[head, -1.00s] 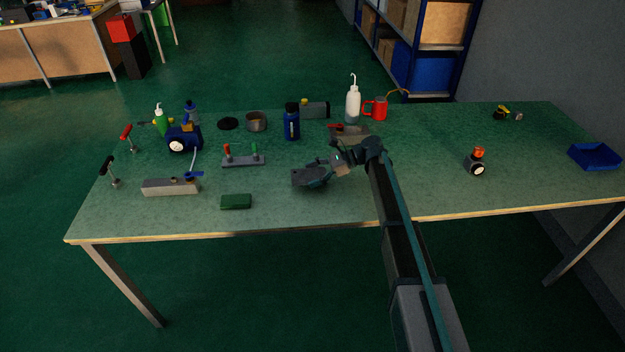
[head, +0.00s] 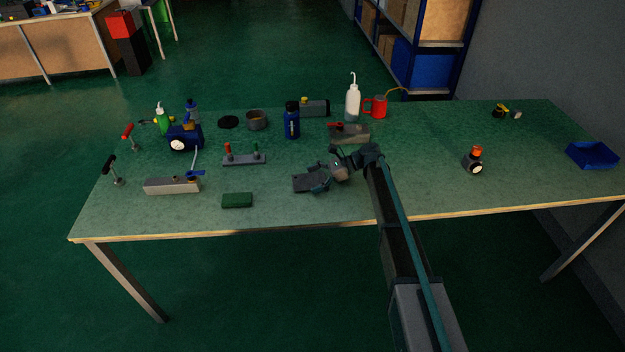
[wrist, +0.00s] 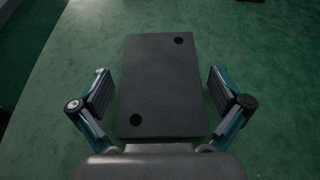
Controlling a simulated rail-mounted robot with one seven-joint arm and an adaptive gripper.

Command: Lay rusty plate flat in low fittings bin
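A flat, dark grey rectangular plate (head: 304,184) with two dark holes lies on the bench, left of my arm's end. It fills the middle of the wrist view (wrist: 158,85); I cannot make out rust on it. My gripper (head: 318,179) is low over the plate. In the wrist view the fingers of my gripper (wrist: 160,82) are spread, one on each side of the plate, with a small gap at both sides. A low blue open bin (head: 592,155) stands at the bench's far right; its inside is mostly hidden.
A green block (head: 237,200) and a toggle clamp fixture (head: 244,159) are left of the plate. A blue bottle (head: 292,122) and a grey block with a red lever (head: 350,134) stand behind. A gauge (head: 475,161) stands between my arm and the bin.

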